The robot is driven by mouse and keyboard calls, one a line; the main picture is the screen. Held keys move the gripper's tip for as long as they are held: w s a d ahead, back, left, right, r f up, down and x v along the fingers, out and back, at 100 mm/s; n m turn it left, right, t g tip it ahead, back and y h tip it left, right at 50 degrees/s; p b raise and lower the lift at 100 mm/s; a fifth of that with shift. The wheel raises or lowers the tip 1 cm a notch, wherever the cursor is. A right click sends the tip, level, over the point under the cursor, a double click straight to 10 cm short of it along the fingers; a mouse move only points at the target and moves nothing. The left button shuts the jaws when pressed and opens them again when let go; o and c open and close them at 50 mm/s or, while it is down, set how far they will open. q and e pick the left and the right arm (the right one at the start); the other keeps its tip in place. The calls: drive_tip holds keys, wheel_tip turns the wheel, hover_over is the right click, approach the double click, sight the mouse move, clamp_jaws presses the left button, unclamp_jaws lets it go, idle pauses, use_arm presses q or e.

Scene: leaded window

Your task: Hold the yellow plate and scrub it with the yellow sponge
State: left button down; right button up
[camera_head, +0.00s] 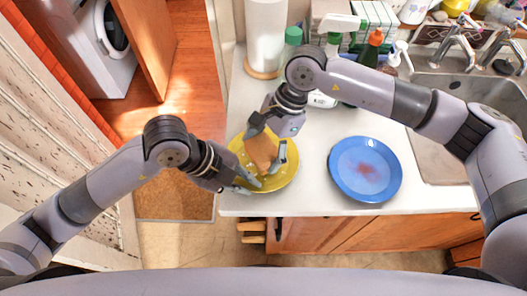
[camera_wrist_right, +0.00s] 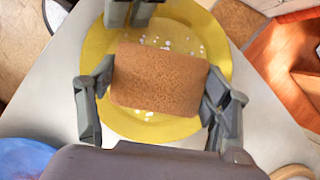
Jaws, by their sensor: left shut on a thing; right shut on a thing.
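The yellow plate (camera_head: 284,173) is at the left front corner of the white counter, with white specks on it in the right wrist view (camera_wrist_right: 96,48). My left gripper (camera_head: 251,182) is shut on the plate's near rim; its fingers also show at the top of the wrist view (camera_wrist_right: 130,10). My right gripper (camera_head: 267,146) is shut on the sponge (camera_head: 262,153), an orange-brown block, over the plate. The sponge lies between the two fingers in the wrist view (camera_wrist_right: 160,82) and hides the plate's middle. I cannot tell whether it touches the plate.
A blue plate (camera_head: 365,169) with a red stain lies to the right on the counter (camera_head: 315,198). A paper towel roll (camera_head: 265,35), bottles and a spray bottle (camera_head: 372,48) stand behind. A sink (camera_head: 440,150) is at the right. The counter's front edge is close.

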use_arm(q)
drive_tip(key=shift+f, duration=0.1)
use_arm(e)
drive_tip(key=shift+s+r, duration=0.1)
drive_tip(key=shift+r, duration=3.25)
use_arm(q)
drive_tip(key=c, duration=1.6)
unclamp_jaws()
drive_tip(key=shift+o, duration=0.2)
drive_tip(key=v, duration=1.2)
